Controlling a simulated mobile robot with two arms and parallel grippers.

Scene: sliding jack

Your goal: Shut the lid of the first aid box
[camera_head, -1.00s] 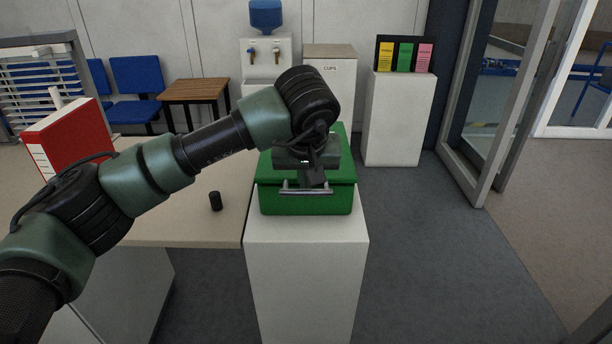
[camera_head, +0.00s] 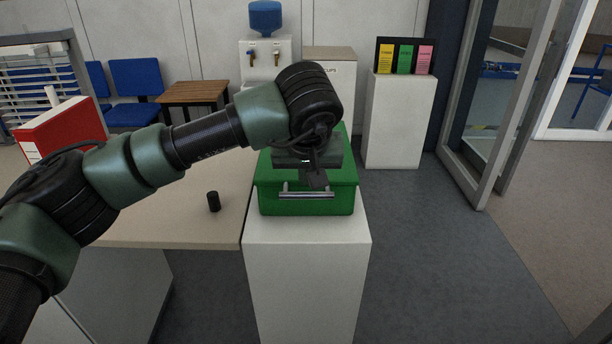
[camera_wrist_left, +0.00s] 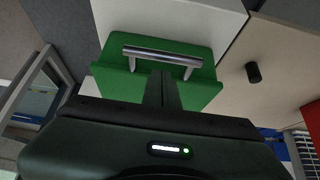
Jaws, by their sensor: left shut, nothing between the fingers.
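The green first aid box (camera_head: 305,207) stands on a white pedestal, with a metal bar handle (camera_head: 307,194) along its front. Its green lid (camera_head: 342,172) looks down or nearly down; my arm covers much of it, so I cannot tell whether a gap remains. My left gripper (camera_head: 316,182) is shut and empty, over the front of the lid just behind the handle. In the left wrist view its fingers (camera_wrist_left: 162,92) point at the green surface beside the handle (camera_wrist_left: 162,56); whether they touch is unclear. My right gripper is not in view.
The white pedestal (camera_head: 305,270) adjoins a beige table (camera_head: 210,225) at left, with a small black cylinder (camera_head: 213,201) and a red binder (camera_head: 62,132). A leaflet stand (camera_head: 404,55) on a white plinth is behind right. Floor at right is clear.

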